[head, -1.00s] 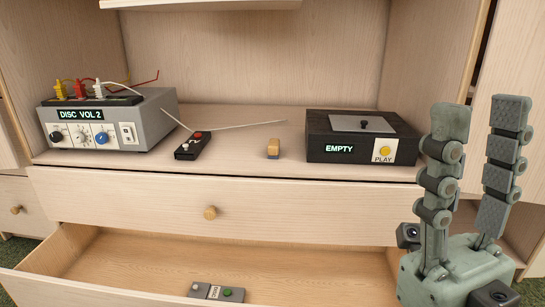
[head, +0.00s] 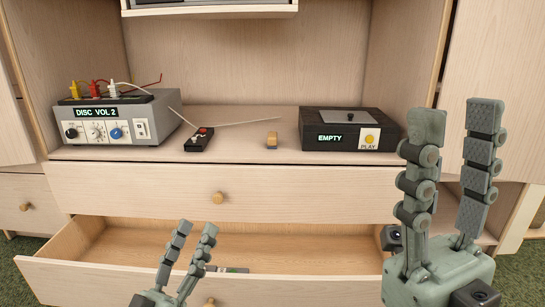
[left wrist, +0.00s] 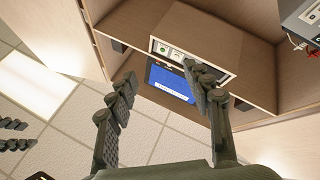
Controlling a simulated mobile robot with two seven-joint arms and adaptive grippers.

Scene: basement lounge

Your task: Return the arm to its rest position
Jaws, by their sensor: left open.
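My left gripper (head: 192,232) is open and empty in the head view, fingers pointing up, in front of the open lower drawer (head: 300,248). In the left wrist view its two fingers (left wrist: 160,85) stand apart with nothing between them. My right gripper (head: 453,122) is at the right, close to the camera. Its fingers point up, apart and empty, in front of the cabinet's right side.
A grey device (head: 232,269) in the drawer is partly hidden by my left gripper.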

